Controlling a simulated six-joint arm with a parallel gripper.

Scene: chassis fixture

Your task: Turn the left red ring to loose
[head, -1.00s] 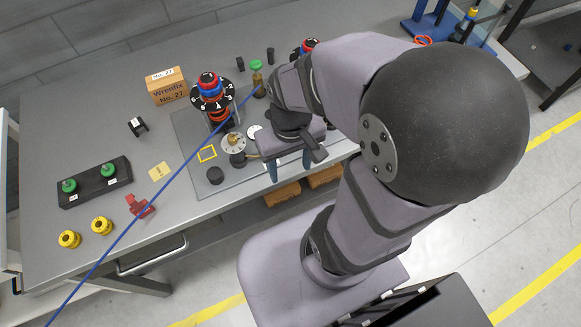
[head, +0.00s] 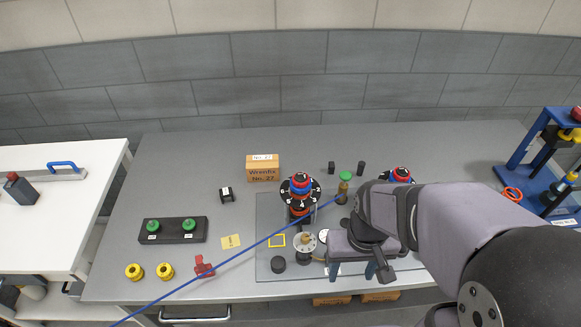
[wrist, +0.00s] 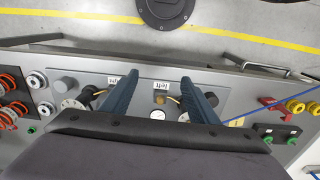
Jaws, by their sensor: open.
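The left dial stack (head: 287,191) stands upright at the back of the grey plate, with a numbered black disc. Red and blue bands (head: 301,184) show above the disc and an orange-red part below it; I cannot tell which is the red ring. A second stack (head: 401,174) stands to the right, partly hidden by my arm. My gripper (head: 352,271) is open and empty, front right of the left stack and apart from it. In the wrist view, its fingers (wrist: 156,76) spread over the plate around a small "left" label (wrist: 160,86).
A blue cable (head: 240,247) runs diagonally past the left stack. A dial (head: 304,242) and black knob (head: 278,264) lie in front.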

